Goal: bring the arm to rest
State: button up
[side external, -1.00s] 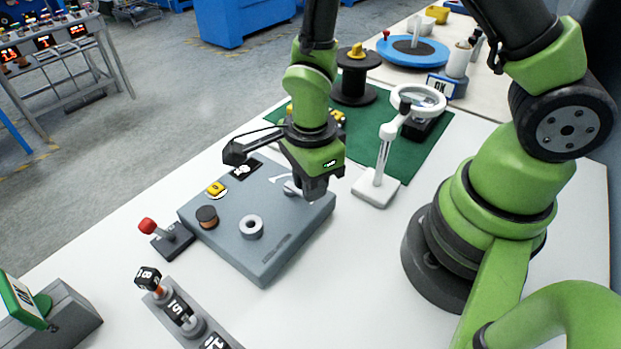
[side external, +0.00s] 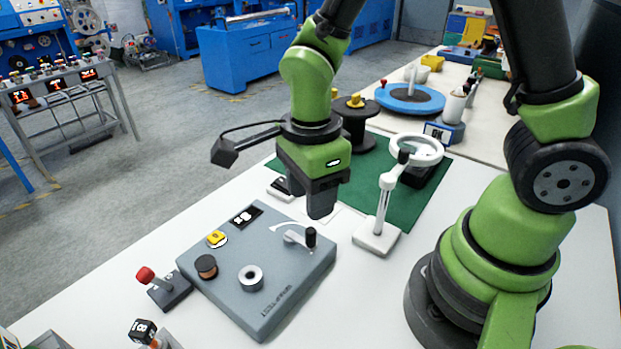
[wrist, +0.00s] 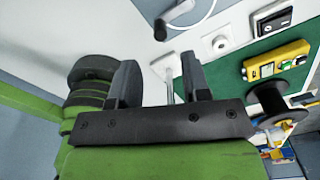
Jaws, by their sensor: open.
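My gripper (side external: 321,200) hangs above the back right part of a grey test panel in the side view, clear of it. In the wrist view the two dark fingers of my gripper (wrist: 158,82) stand apart with nothing between them. All of these sit apart from my gripper.
A white magnifier stand (side external: 378,236) rises right of the panel. Behind are a green mat (side external: 440,180), a black spool (side external: 356,125) and a blue turntable (side external: 410,100). A red-knobbed lever (side external: 146,275) stands left of the panel. The white table is bare in front of the magnifier.

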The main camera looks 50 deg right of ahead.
jog(key=shift+r, duration=1.1)
jog(key=shift+r, duration=0.1)
jog(key=s+d+r+n+t+y, duration=0.2)
jog(key=s+d+r+n+t, duration=0.2)
jog(key=r+n, duration=1)
jog(key=shift+s+d+r+n+t, duration=0.2)
jog(key=shift+s+n+t, duration=1.4)
jog(key=shift+s+n, duration=0.8)
jog(key=shift+s, duration=0.1)
